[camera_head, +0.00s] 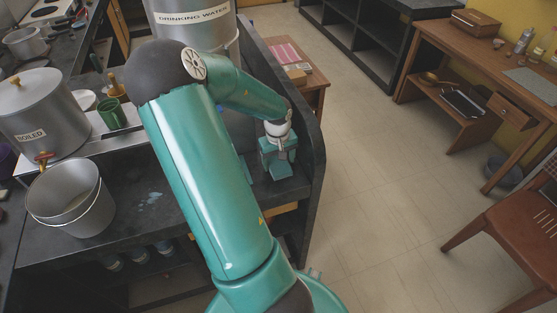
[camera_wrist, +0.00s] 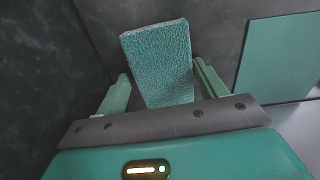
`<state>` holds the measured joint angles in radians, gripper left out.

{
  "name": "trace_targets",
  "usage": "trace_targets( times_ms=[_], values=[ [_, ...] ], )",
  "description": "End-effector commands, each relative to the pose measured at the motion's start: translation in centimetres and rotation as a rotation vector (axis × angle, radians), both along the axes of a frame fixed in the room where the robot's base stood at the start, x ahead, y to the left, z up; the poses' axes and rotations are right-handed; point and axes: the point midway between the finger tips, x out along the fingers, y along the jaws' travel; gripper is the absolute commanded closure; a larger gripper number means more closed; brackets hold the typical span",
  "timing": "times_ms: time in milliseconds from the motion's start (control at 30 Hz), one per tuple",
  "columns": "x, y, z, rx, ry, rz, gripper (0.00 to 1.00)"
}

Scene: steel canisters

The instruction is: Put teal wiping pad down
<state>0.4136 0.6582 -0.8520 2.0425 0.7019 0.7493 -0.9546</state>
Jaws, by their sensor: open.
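The teal wiping pad (camera_wrist: 160,62) is a textured, roughly rectangular block in the wrist view. It lies against a dark surface, between and just beyond my gripper's fingers. My gripper (camera_wrist: 163,84) is open, with one finger on each side of the pad and a visible gap at the left. In the head view my gripper (camera_head: 279,163) is low over the dark counter, inside its raised right edge. A teal patch at its lower end is probably the pad, too small to tell apart from the fingers.
The dark counter (camera_head: 150,205) holds a steel bucket (camera_head: 72,205), a large pot marked "BOILED" (camera_head: 40,118) and a green mug (camera_head: 112,114). A drinking water canister (camera_head: 193,28) stands behind my arm. A flat teal panel (camera_wrist: 280,55) shows right of the pad.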

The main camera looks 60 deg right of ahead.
Motion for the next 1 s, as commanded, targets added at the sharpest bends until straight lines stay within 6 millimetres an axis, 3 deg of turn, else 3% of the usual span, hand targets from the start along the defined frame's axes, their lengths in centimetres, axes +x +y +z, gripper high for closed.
trace_targets(
  times_ms=[33, 267, 800, 1000],
  values=[
    [0.5, 0.8, -0.7, 0.016, 0.003, 0.007, 0.17],
    [0.5, 0.9, -0.2, 0.018, 0.003, 0.009, 0.17],
    [0.6, 0.6, 10.5, 0.009, -0.003, 0.008, 0.17],
    [0.5, 0.6, 12.2, 0.010, 0.001, 0.006, 0.17]
  ],
)
